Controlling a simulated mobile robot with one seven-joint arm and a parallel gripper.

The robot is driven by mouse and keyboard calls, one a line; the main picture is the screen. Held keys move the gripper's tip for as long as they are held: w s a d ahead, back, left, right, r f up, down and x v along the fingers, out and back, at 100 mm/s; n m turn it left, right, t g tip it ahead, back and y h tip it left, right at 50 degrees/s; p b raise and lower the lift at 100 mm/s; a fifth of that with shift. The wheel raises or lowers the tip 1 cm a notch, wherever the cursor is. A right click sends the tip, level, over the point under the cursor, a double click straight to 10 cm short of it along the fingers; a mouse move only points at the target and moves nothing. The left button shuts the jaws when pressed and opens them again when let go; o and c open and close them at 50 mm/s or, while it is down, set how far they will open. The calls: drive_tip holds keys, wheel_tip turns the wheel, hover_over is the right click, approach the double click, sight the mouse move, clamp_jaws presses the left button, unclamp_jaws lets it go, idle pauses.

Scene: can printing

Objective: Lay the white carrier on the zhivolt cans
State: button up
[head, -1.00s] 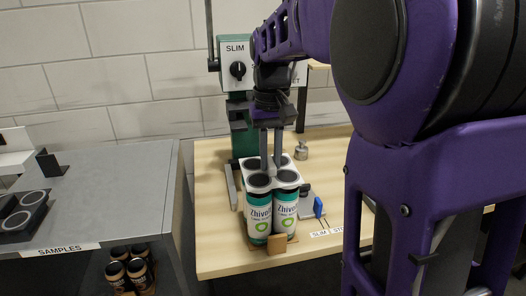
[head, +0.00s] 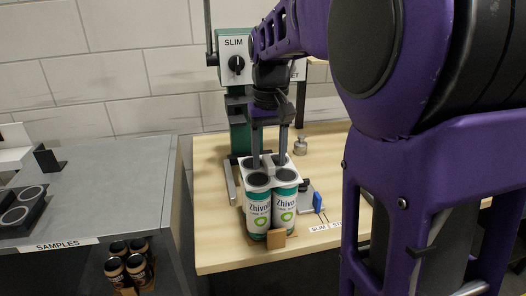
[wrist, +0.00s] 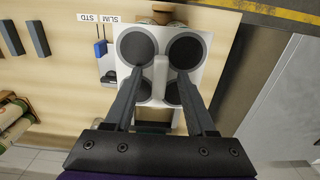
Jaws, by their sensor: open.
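The white carrier (wrist: 160,112) lies over the tops of the zhivolt cans, and the dark can tops show through its holes in the wrist view. The zhivolt cans (head: 258,212) stand upright in a cluster on the wooden table, white and teal with green logos. My gripper (head: 270,164) is above the carrier with its fingers spread apart. In the wrist view my gripper (wrist: 158,72) has one finger on each side of the carrier's middle ridge, with a gap to it. The rear cans are mostly hidden in the head view.
A green machine (head: 238,128) marked SLIM stands behind the cans. A blue slider (head: 317,202) sits to their right near the labels. A small metal weight (head: 300,146) stands at the back. A grey samples bench (head: 110,190) is at left, with brown cans (head: 137,268) below.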

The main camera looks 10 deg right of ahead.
wheel_tip(320, 180, up, 17)
drive_tip(key=p, duration=0.4)
drive_tip(key=shift+r, duration=0.2)
